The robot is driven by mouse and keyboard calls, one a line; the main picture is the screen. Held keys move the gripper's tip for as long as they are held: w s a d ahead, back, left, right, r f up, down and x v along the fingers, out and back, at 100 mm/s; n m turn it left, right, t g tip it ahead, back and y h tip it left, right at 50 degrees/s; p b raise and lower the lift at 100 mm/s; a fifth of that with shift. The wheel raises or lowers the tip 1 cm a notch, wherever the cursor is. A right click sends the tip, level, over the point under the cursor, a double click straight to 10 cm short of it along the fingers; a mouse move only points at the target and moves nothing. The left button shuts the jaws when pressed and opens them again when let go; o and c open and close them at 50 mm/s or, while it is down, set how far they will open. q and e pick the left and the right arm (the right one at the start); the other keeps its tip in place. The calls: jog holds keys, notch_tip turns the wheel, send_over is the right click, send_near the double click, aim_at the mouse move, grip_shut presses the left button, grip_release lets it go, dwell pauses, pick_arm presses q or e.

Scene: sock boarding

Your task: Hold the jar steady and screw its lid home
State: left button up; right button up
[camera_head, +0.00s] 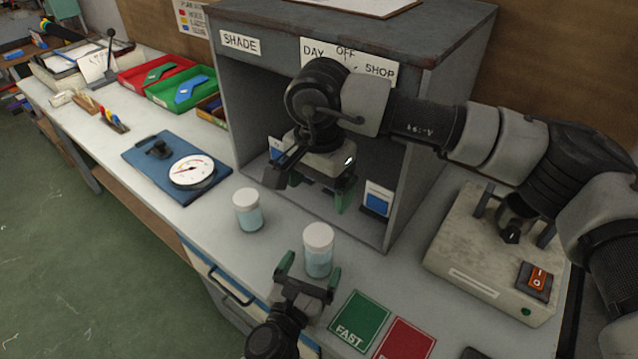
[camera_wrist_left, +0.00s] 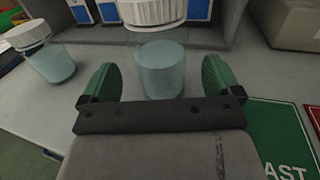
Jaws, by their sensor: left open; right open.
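Two clear jars with pale blue contents and white lids stand upright on the bench. The nearer jar (camera_head: 318,259) has its white lid (camera_head: 319,235) sitting on top; how tightly it is screwed I cannot tell. The other jar (camera_head: 248,216) stands to its left and further back. My left gripper (camera_head: 308,269) is open just in front of the nearer jar. In the left wrist view the nearer jar (camera_wrist_left: 160,68) shows between and beyond the green fingertips (camera_wrist_left: 148,82). My right gripper (camera_head: 314,192) is open and empty, above and behind the nearer jar, pointing down.
A grey cabinet (camera_head: 235,80) labelled SHADE stands behind the jars, with blue-and-white cards inside. A dial gauge (camera_head: 192,171) lies on a blue board at left. Green FAST card (camera_head: 360,320) and red card (camera_head: 404,340) lie at right, near a switch box (camera_head: 480,262).

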pick_arm(q)
jog(key=b+v, duration=0.1)
jog(key=v, duration=0.6)
